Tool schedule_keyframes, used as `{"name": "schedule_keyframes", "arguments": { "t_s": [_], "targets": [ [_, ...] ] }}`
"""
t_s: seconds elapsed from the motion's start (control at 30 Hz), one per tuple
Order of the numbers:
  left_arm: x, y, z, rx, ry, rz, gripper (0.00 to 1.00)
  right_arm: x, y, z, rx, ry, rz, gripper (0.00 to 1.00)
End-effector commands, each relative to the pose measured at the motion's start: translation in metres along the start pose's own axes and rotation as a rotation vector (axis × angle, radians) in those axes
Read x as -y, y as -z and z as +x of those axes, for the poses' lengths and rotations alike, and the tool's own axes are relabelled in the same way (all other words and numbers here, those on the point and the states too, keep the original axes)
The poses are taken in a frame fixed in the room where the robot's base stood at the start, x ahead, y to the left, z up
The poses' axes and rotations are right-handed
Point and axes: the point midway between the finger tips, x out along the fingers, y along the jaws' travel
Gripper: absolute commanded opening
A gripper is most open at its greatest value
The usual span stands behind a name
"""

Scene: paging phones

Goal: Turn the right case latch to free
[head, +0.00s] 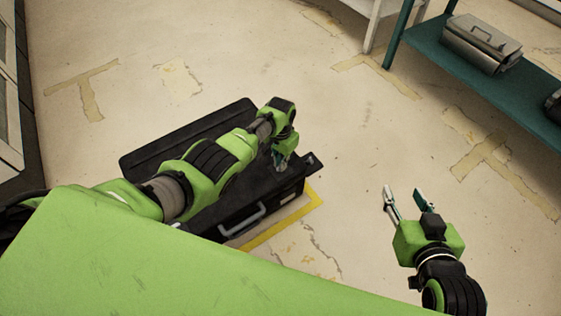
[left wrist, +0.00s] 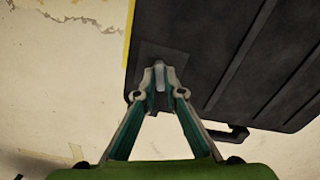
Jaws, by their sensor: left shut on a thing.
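The black case (head: 150,158) lies flat on the floor, with its grey handle (head: 243,220) on the near side. My left gripper (head: 280,160) reaches down onto the lid near the case's right end. In the left wrist view its fingers (left wrist: 160,80) are closed around a small light grey piece, the right case latch (left wrist: 160,72), which stands on a square dark plate at the case (left wrist: 215,45) corner. The fingers cover much of the latch, so its exact angle is hard to tell. My right gripper (head: 404,194) is open and empty, to the right of the case.
Yellow tape (head: 285,219) marks the floor along the case's near right side. A teal shelf (head: 455,65) with a metal box (head: 482,45) stands at upper right. The floor between the case and shelf is clear.

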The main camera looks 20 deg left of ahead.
Motion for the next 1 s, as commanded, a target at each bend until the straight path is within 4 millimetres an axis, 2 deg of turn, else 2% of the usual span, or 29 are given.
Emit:
{"name": "schedule_keyframes", "arguments": {
  "t_s": [0.2, 0.43, 1.0],
  "targets": [
    [0.0, 0.0005, -0.0002, -0.001, 0.0, 0.165, 0.0, -0.0003, -0.0036, -0.0005, 0.015, -0.001, 0.0, 0.4],
    [0.0, 0.0006, -0.0002, -0.001, 0.001, 0.281, 0.0, -0.0006, -0.0045, -0.0006, 0.019, -0.001, 0.0, 0.4],
    [-0.0001, 0.0008, -0.0003, -0.002, 0.001, 0.346, 0.0, -0.0013, -0.0052, -0.0009, 0.023, -0.003, 0.0, 0.4]
  ]
}}
